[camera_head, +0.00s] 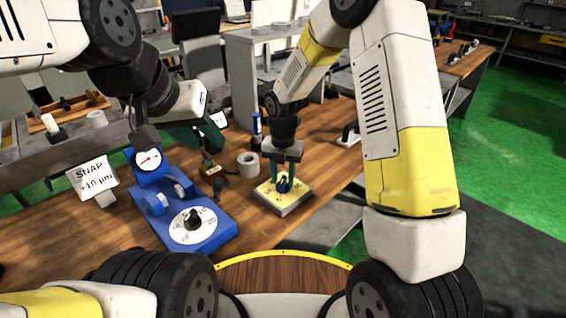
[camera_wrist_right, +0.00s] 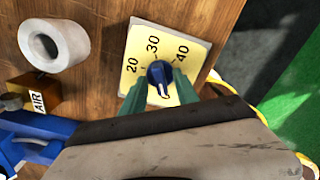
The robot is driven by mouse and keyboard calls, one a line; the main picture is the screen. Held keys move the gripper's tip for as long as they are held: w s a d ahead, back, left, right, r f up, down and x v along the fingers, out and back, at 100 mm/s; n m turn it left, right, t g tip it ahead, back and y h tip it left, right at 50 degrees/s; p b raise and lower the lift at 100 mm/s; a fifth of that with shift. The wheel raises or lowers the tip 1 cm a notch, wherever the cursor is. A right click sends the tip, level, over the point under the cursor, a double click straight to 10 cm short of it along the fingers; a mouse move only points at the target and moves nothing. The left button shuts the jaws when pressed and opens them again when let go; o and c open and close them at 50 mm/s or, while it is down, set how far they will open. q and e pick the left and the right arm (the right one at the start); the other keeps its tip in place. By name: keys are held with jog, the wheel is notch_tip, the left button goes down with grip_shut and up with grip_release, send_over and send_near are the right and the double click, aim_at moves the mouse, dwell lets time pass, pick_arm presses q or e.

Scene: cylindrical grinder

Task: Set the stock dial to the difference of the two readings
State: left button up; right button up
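A yellow dial plate (camera_head: 298,193) with a blue knob (camera_head: 284,184) sits on the wooden table. The right wrist view shows 20, 30 and 40 on the plate (camera_wrist_right: 197,48). A white mark on the knob (camera_wrist_right: 158,73) points toward my gripper's side, away from 30. My right gripper (camera_head: 283,177) has its green fingers on either side of the knob, seemingly touching it. A round gauge (camera_head: 148,160) with a red needle stands on a blue fixture (camera_head: 208,243); its value is too small to read. My left gripper (camera_head: 203,138) hangs behind the fixture; its finger gap is unclear.
The fixture carries a white dial (camera_head: 181,231) with a black knob (camera_head: 193,217). A "SNAP +10 µm" sign (camera_head: 93,177) stands left. A small block marked AIR (camera_wrist_right: 40,93) and a white ring (camera_head: 248,164) lie nearby. Bare table lies between fixture and plate.

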jog(key=shift+c, duration=0.3)
grip_shut()
